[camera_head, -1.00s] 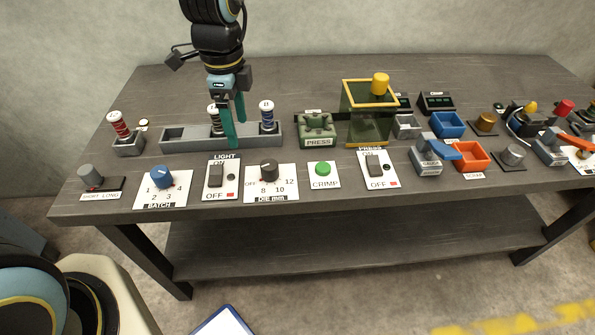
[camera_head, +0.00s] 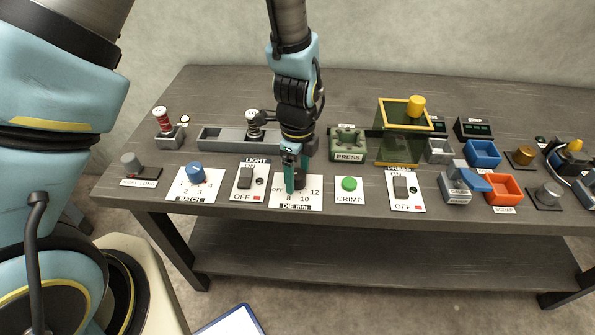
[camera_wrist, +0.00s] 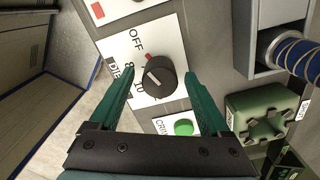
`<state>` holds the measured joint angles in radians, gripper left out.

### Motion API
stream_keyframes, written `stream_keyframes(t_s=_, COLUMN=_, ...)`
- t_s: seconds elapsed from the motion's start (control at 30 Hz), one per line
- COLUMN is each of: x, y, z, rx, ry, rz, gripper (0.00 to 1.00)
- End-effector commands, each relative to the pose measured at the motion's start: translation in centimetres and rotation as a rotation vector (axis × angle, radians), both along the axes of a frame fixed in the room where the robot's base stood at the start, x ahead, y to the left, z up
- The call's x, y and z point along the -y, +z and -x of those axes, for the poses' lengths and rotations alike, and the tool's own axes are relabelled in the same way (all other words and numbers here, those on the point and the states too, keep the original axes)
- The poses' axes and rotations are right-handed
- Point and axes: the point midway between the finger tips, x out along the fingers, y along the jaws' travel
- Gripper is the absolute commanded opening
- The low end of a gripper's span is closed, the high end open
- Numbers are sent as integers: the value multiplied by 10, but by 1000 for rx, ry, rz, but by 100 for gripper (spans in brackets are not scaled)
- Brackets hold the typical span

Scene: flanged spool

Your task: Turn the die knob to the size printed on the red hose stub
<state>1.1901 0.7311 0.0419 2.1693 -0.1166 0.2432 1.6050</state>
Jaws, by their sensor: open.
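The die knob (camera_head: 299,182) is a dark round knob on a white plate marked OFF, 8, 10 and 12. In the wrist view the knob (camera_wrist: 160,77) shows a red mark at its edge on the OFF side. My gripper (camera_head: 296,180) has its teal fingers at the knob. In the wrist view the open fingers (camera_wrist: 160,74) stand either side of the knob with gaps; contact is not visible. The red hose stub (camera_head: 163,121) stands tilted in a grey holder (camera_head: 169,138) at the left; its print is too small to read.
The light switch (camera_head: 246,179) is left of the die plate, and the green CRIMP button (camera_head: 349,184) is right of it. The blue batch knob (camera_head: 196,173) is farther left. Behind are the grey rack (camera_head: 222,140) and the green press block (camera_head: 347,143).

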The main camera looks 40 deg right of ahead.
Motion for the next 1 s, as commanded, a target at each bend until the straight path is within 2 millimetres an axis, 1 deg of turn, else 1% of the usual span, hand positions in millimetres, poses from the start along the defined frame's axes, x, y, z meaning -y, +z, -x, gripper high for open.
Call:
stream_keyframes(t_s=0.13, x=0, y=-5, z=0, rx=0, ry=1, rz=-1, gripper=81)
stream_keyframes(t_s=0.37, x=0, y=-6, z=0, rx=0, ry=1, rz=0, gripper=81)
stream_keyframes(t_s=0.4, x=0, y=-6, z=0, rx=0, ry=1, rz=0, gripper=78)
stream_keyframes(t_s=1.0, x=0, y=-6, z=0, rx=0, ry=1, rz=0, gripper=11)
